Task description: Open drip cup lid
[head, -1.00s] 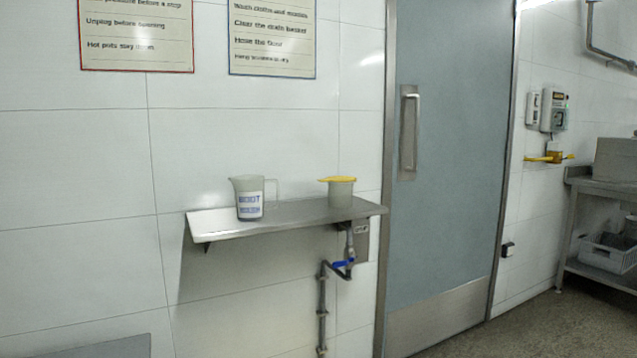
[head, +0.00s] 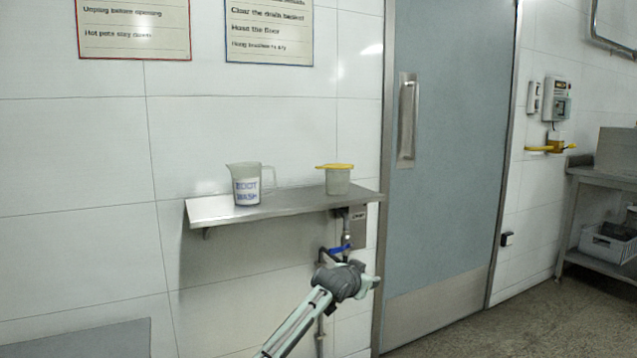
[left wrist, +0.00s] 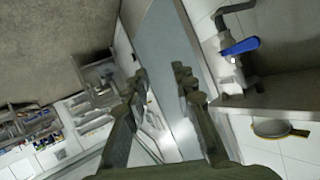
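The drip cup (head: 338,183) is a small grey-green cup on the right part of the wall shelf (head: 280,207). Its yellow lid (head: 336,166) lies flat across the top, with a tab sticking out to the left. The cup's yellow rim also shows at the right of the left wrist view (left wrist: 268,129). My left gripper (head: 374,283) is below the shelf and to the right of the cup, apart from it. In the left wrist view its two fingers (left wrist: 162,84) are spread with nothing between them. My right gripper is not in view.
A clear jug (head: 246,186) with a blue "boot wash" label stands left of the cup. A pipe with a blue-handled valve (head: 340,249) is under the shelf, close to my left gripper; the valve handle shows in the wrist view (left wrist: 240,46). A grey-blue door (head: 445,150) is at the right.

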